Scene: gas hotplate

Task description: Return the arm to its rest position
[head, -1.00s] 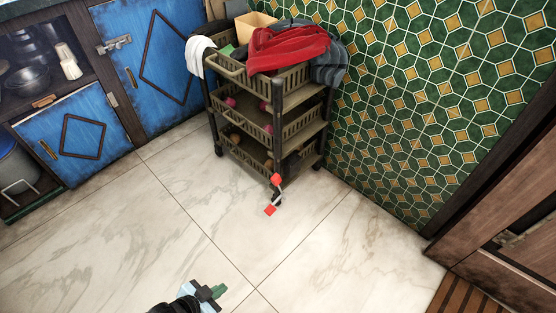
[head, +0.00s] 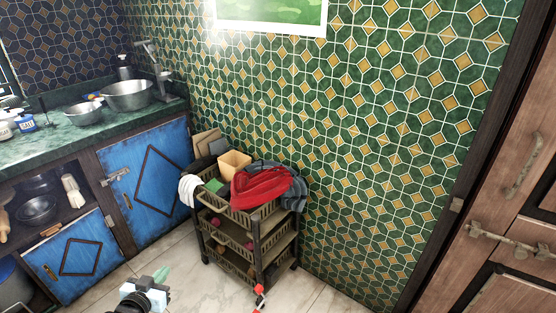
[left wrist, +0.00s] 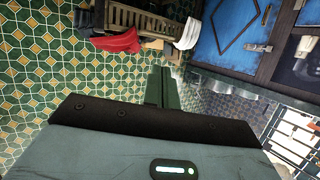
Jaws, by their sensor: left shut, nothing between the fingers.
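My left gripper (head: 161,274) is at the lower left of the head view, over the floor in front of the blue cabinets. Its green fingers are together with nothing between them. The closed fingers also show in the left wrist view (left wrist: 163,87), pointing away from the camera. They touch nothing that I can see. Most of my left arm is below the edge of the head view. No gas hotplate is visible.
A brown trolley (head: 257,222) with a red cloth (head: 262,187) on top stands against the tiled wall. Blue cabinets (head: 150,185) and a green counter (head: 60,136) are at left. A wooden door (head: 500,215) is at right.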

